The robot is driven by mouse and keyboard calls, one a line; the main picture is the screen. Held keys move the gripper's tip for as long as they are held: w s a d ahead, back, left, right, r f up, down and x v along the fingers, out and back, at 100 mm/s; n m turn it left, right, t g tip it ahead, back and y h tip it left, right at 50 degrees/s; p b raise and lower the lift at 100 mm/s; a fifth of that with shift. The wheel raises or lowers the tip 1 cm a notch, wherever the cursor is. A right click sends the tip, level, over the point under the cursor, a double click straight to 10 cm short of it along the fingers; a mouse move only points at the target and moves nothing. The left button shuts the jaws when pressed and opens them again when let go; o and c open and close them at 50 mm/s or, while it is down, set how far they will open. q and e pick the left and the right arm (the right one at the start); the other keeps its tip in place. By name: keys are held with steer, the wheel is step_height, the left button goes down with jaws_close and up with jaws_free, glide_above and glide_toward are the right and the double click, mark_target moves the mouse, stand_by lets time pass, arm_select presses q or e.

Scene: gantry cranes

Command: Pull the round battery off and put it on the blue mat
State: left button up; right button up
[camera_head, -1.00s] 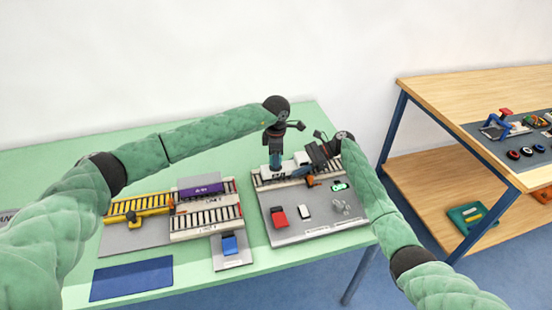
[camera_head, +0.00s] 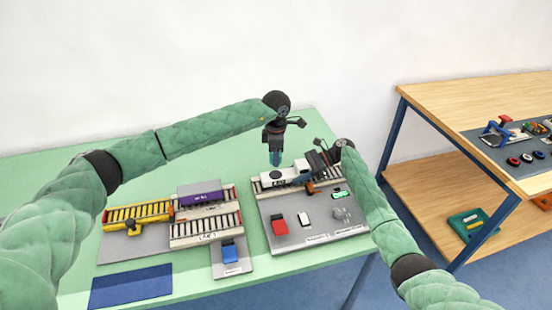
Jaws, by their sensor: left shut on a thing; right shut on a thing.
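A white vehicle (camera_head: 299,174) stands on the rail at the back of the right-hand grey board. A dark round spot (camera_head: 278,182) shows on its left end. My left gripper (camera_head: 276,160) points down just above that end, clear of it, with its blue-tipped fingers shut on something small. I take this to be the round battery, which the fingers hide. My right gripper (camera_head: 313,166) is shut on the right part of the white vehicle. The blue mat (camera_head: 131,286) lies flat and empty at the table's front left.
A red block (camera_head: 279,224), a white block (camera_head: 304,219) and small clear parts lie on the right-hand board.

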steer(key=o, duration=1.4)
steer(key=shift+o, duration=0.2)
arm_select(q)
steer(key=shift+f+b, duration=0.3)
steer(key=shift+f, duration=0.05)
arm_select(e)
steer(key=shift+w+d+r, duration=0.15)
steer(key=shift+w+d, duration=0.05)
steer(key=shift+d, duration=0.35)
arm_select(q)
step_height(320, 180, down, 3)
steer(key=b, duration=0.3)
steer(key=shift+f, duration=0.2)
arm_select(e)
steer(key=v, duration=0.9)
steer(key=shift+w+d+r, duration=0.1)
steer(key=shift+d, duration=0.2)
arm_select(q)
steer(key=shift+f+b, duration=0.1)
steer(key=shift+b, duration=0.2)
arm_select(e)
steer(key=shift+w+d+r, duration=0.15)
steer(key=shift+d+r, duration=0.15)
steer(key=shift+d, duration=0.2)
